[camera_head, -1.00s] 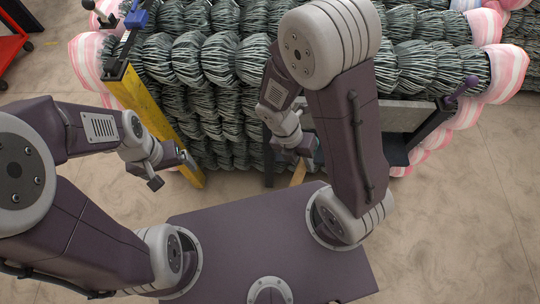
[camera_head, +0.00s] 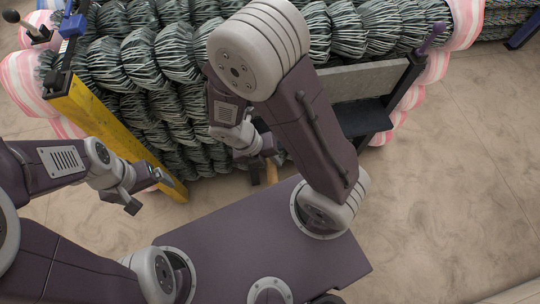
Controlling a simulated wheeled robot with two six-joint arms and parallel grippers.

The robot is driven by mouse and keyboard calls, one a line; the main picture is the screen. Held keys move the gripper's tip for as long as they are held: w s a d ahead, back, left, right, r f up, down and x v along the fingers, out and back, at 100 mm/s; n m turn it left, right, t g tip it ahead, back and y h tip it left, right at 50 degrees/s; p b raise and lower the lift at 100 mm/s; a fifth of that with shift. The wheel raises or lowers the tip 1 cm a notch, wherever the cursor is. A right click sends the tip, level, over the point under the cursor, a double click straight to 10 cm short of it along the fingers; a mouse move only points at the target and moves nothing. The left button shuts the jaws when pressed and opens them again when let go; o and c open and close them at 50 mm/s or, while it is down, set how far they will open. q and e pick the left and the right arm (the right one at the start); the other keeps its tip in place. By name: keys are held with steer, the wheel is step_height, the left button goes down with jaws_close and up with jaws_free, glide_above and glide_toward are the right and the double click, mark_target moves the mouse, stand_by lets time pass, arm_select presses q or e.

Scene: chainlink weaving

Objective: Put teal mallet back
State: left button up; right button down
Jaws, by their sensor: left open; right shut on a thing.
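My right gripper (camera_head: 264,153) is low in front of the stacked rolls, partly hidden by my own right arm. It is shut on the mallet, of which a short tan wooden handle (camera_head: 271,172) shows below the jaws. The mallet's teal head cannot be made out; it is hidden by the gripper or arm. My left gripper (camera_head: 146,190) is open and empty, near the lower end of a yellow upright bar, with its two fingers apart.
Rolls of dark green wire mesh (camera_head: 155,60) with pink-striped ends fill the back. The yellow bar (camera_head: 110,130) slants at left. A grey panel (camera_head: 370,80) and dark shelf (camera_head: 362,117) stand right of my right arm. The floor (camera_head: 450,180) at right is clear.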

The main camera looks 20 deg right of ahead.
steer(key=w+d+f+b, duration=0.3)
steer(key=w+d+f, duration=0.2)
steer(key=w+f, duration=0.2)
step_height(320, 180, down, 2)
steer(key=shift+w+f, duration=0.1)
steer(key=shift+w, duration=0.2)
steer(key=c, duration=1.2)
jaws_free()
steer(key=shift+o, duration=0.2)
